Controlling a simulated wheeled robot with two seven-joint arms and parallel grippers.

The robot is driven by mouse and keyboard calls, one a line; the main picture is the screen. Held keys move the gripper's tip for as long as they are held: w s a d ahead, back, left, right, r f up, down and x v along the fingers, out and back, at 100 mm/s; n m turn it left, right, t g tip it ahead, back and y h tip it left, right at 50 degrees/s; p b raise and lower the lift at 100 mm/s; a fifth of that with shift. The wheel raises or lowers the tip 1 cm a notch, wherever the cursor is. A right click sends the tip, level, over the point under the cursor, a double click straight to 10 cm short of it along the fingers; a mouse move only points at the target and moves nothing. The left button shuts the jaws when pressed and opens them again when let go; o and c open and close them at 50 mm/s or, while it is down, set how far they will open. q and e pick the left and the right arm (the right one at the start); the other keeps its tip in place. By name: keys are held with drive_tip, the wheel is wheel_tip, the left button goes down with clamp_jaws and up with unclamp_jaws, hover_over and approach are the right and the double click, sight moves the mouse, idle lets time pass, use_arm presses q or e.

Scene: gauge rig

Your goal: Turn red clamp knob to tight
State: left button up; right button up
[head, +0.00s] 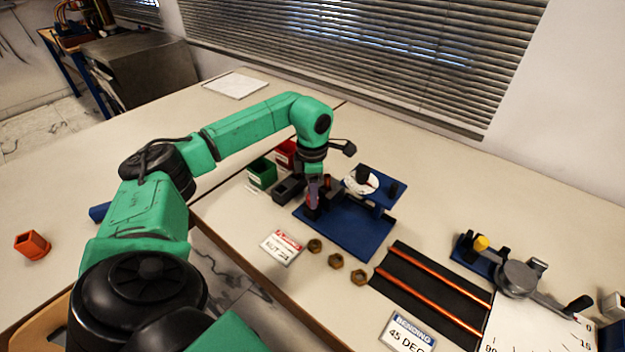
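The gauge rig has a flat blue base plate (347,232) on the bench, with a raised blue part carrying a white round dial (352,186) and dark knobs. My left gripper (314,205) points down over the left side of this plate. A small reddish patch (312,197) shows at its fingers; it may be the red clamp knob, mostly hidden by the gripper. I cannot tell whether the fingers are open or shut on it. My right gripper is not in view.
A green bin (262,173) and a red bin (286,153) stand behind left of the rig. A label card (282,247) and brass nuts (336,261) lie in front. Copper rods lie on a black mat (400,267), with a bending tool (517,278) at right.

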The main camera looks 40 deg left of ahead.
use_arm(q)
wheel_tip(320, 180, up, 14)
drive_tip(key=shift+r+p, duration=0.25)
drive_tip(key=shift+p, duration=0.1)
idle(0.4)
